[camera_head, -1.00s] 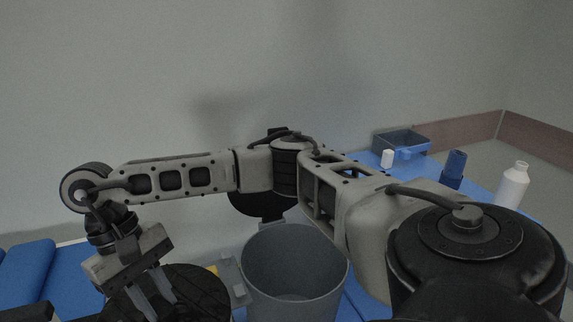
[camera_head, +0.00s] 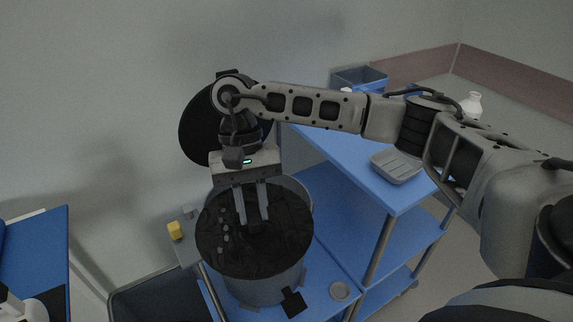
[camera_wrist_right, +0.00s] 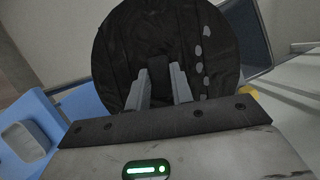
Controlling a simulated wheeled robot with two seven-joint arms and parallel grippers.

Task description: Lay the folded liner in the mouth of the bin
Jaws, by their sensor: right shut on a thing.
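The folded liner (camera_head: 222,255) is a dark, round, wrinkled disc with pale spots along one side. My right gripper (camera_head: 253,221) points down and is shut on the liner's middle; the right wrist view shows a black raised piece between the fingers (camera_wrist_right: 158,88) and the liner (camera_wrist_right: 215,35) beyond. The grey round bin (camera_head: 262,290) stands below. The liner covers most of its mouth, leaving the rear and right rim showing. I cannot tell whether the liner touches the rim. My left gripper is not clearly in view.
The bin stands on a blue shelf (camera_head: 335,258) beside a higher blue trolley top (camera_head: 400,198). That carries a grey tray (camera_head: 397,166), a blue box (camera_head: 360,79) and a white bottle (camera_head: 471,106). A yellow item (camera_head: 175,230) is left of the bin.

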